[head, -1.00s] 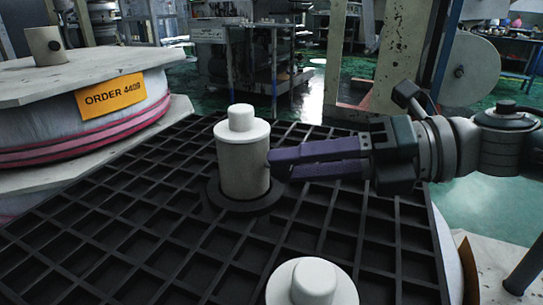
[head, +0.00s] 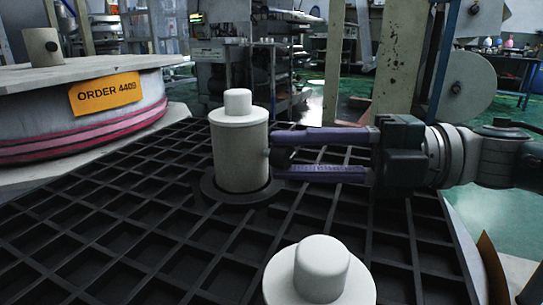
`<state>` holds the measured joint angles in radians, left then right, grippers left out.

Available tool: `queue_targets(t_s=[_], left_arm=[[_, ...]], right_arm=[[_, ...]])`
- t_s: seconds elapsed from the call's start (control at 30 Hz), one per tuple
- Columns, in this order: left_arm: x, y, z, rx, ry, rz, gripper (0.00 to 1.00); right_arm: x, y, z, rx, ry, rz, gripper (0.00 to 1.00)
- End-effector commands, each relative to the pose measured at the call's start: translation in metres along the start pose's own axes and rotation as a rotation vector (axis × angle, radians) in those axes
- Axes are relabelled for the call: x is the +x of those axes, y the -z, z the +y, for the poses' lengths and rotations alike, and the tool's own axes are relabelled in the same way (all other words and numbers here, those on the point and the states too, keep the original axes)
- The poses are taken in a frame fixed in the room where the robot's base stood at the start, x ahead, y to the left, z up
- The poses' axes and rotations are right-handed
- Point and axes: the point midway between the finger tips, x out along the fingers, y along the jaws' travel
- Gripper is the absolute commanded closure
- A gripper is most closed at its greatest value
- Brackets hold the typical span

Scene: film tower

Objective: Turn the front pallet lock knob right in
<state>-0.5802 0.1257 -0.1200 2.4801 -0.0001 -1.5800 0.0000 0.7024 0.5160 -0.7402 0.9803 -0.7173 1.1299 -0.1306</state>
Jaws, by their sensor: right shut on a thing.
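A pale grey upright post (head: 240,158) with a white stepped cap stands in a dark round collar on the black grid pallet (head: 120,225). A small dark knob (head: 283,156) sticks out of the post's right side. My right gripper (head: 283,155) comes in from the right, its two purple fingers one above the other. It is shut on this knob, whose far end is partly hidden between the fingers. I cannot tell how deep the knob sits in the post. A second white-capped post (head: 319,272) stands nearer, cut off by the bottom edge. My left gripper is not in view.
A large wrapped roll (head: 80,118) with pink bands and an orange ORDER 4409 tag (head: 105,92) sits at the left under a pale board. A worn metal column (head: 400,60) stands behind my right arm. Green floor shows beyond the pallet.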

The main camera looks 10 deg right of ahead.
Motion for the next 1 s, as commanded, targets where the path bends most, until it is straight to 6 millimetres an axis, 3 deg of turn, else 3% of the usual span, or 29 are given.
queue_targets(t_s=[0.33,0.37,0.6,0.87,1.0], left_arm=[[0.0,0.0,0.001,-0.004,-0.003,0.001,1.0],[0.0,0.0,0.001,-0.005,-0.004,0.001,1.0],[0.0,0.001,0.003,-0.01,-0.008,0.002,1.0],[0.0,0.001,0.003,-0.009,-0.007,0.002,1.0],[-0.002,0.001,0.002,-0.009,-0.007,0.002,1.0]], right_arm=[[0.0,0.0,0.0,0.003,0.0,0.0,1.0],[0.0,0.0,0.0,0.002,0.0,0.0,0.63],[0.0,0.0,0.0,0.002,0.0,0.0,0.36],[-0.001,0.0,0.0,0.001,0.0,-0.001,0.36],[-0.015,-0.001,0.0,0.002,0.002,-0.004,0.36]])
